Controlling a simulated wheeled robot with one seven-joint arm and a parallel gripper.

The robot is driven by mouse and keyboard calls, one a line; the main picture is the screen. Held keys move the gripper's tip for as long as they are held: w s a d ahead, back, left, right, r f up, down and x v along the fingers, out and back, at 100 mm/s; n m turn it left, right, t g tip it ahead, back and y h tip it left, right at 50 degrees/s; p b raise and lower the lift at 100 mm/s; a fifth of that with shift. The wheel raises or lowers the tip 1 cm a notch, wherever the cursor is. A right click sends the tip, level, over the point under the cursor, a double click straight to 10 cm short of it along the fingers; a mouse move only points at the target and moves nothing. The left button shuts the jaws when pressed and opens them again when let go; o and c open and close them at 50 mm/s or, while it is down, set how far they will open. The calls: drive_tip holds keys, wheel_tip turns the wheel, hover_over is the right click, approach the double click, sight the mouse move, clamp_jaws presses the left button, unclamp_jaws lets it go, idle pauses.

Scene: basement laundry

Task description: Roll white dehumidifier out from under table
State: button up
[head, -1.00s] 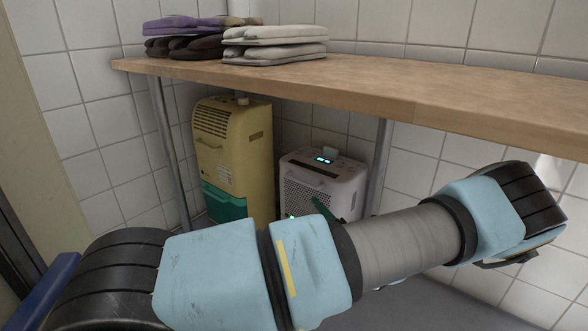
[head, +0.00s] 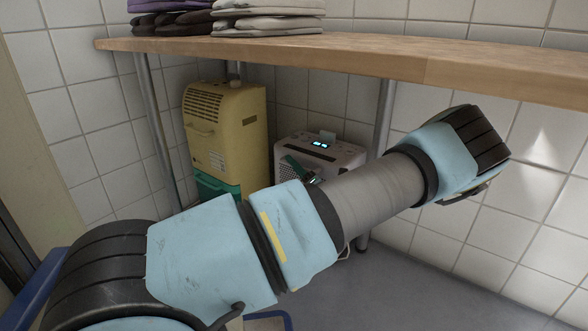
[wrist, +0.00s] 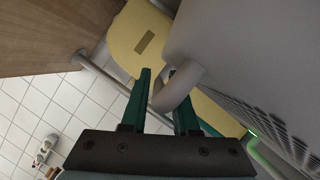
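The white dehumidifier (head: 345,158), a boxy unit with a lit blue display and a dark top panel, stands under the wooden table (head: 440,70). My arm hides its lower front in the head view. My gripper (head: 300,168), with green fingers, is at its upper front. In the wrist view the dehumidifier's grey-white body (wrist: 240,45) fills the upper right. Its looped handle (wrist: 182,85) reaches between the fingers of my gripper (wrist: 163,105). The fingers stand apart. The handle partly covers the right finger, and I cannot tell whether either finger touches it.
A yellow dehumidifier (head: 225,125) with a green tank stands close to the left. Metal table legs (head: 157,130) stand at the left and right (head: 380,120). Folded cloths (head: 265,20) lie on the table. Grey floor (head: 440,265) is clear at the lower right.

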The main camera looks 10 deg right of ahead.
clamp_jaws()
idle(1.5)
